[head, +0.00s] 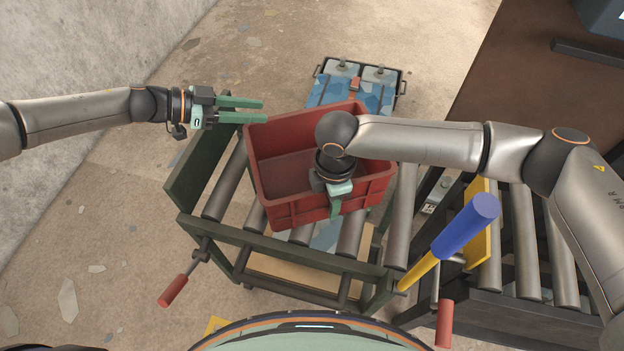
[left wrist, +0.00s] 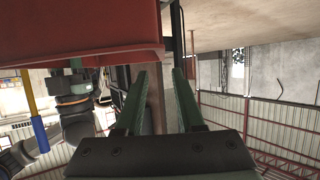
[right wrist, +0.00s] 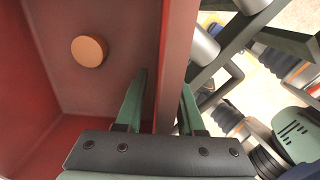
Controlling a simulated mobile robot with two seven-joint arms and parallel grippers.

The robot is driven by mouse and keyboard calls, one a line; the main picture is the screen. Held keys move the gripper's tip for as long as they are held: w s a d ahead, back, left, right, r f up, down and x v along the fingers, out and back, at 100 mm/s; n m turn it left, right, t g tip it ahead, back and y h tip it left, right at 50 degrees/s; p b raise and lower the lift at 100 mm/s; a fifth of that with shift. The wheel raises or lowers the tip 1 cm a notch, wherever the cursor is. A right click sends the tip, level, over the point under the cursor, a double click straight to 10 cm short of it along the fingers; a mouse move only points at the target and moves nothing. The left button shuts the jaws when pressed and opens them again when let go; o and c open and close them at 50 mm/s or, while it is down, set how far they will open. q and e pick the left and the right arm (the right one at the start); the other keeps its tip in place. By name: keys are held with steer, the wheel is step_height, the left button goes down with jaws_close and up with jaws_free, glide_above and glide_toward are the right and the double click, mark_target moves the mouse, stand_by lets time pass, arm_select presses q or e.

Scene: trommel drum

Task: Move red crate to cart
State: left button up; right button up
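The red crate (head: 285,178) is open-topped and sits slightly turned over the rollers of the green-framed cart (head: 300,252). It shows at the top of the left wrist view (left wrist: 80,25). My right gripper (head: 345,208) is at the crate's near wall. In the right wrist view its fingers (right wrist: 163,85) are apart, one inside the crate wall (right wrist: 175,60) and one outside; I see no clear grip. My left gripper (head: 266,110) is open and empty beside the crate's far left corner. A round orange-brown disc (right wrist: 89,51) shows inside the crate.
A dark roller conveyor (head: 525,240) stands right of the cart, with a yellow plate (head: 478,215) and a blue-handled yellow lever (head: 466,224) between. A blue patterned case (head: 355,85) lies behind the crate. Red-handled cranks (head: 173,290) stick out in front. Floor is free at left.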

step_height(320, 180, up, 12)
stand_by(0.5)
stand_by(0.3)
